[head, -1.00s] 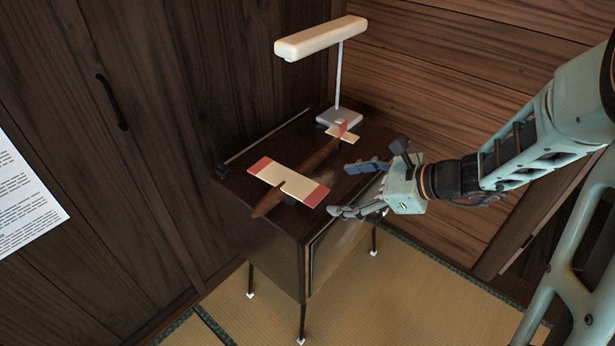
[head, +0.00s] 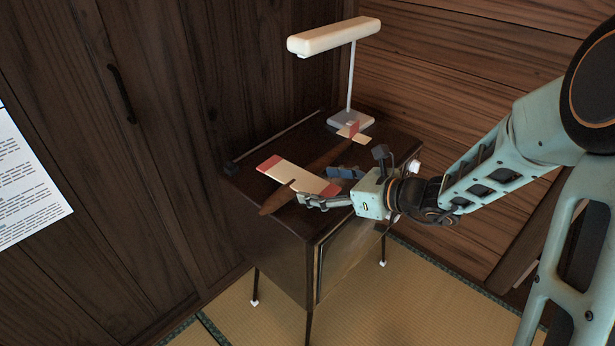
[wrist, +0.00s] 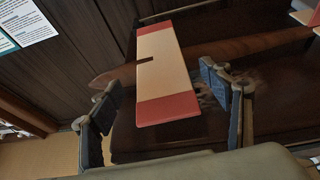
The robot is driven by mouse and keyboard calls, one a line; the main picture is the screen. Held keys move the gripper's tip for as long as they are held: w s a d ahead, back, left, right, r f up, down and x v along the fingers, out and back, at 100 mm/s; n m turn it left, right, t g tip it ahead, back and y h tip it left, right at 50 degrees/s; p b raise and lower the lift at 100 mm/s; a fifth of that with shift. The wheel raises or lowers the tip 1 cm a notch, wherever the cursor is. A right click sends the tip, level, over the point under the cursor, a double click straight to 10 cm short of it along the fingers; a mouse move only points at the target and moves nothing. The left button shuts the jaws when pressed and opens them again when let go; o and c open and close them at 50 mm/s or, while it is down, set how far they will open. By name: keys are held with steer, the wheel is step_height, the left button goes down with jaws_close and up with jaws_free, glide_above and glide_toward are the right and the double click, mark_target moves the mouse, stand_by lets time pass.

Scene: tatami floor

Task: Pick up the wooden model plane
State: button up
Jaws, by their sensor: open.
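The wooden model plane (head: 298,177) lies on top of a dark wooden cabinet (head: 262,215). It has a brown fuselage, a cream wing with red tips, and a small cream and red tail by the lamp base. My gripper (head: 328,186) is open and empty at the plane's right side, with its fingers close to the near wing end. In the wrist view the plane's wing (wrist: 165,70) reaches toward my gripper (wrist: 165,95), and its red tip lies between the two spread fingers. I cannot tell whether a finger touches the wing.
A white desk lamp (head: 333,37) stands at the back of the cabinet, its head above the tail. Dark wood panels (head: 190,90) rise behind and left. A sheet with text (head: 25,180) hangs at the left. Tatami floor (head: 400,300) is clear in front.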

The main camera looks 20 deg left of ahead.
mark_target(294, 179)
steer(key=x, duration=0.2)
steer(key=shift+w+a+f, duration=0.15)
steer(key=shift+a, duration=0.2)
steer(key=shift+c, duration=0.3)
steer(key=c, duration=1.3)
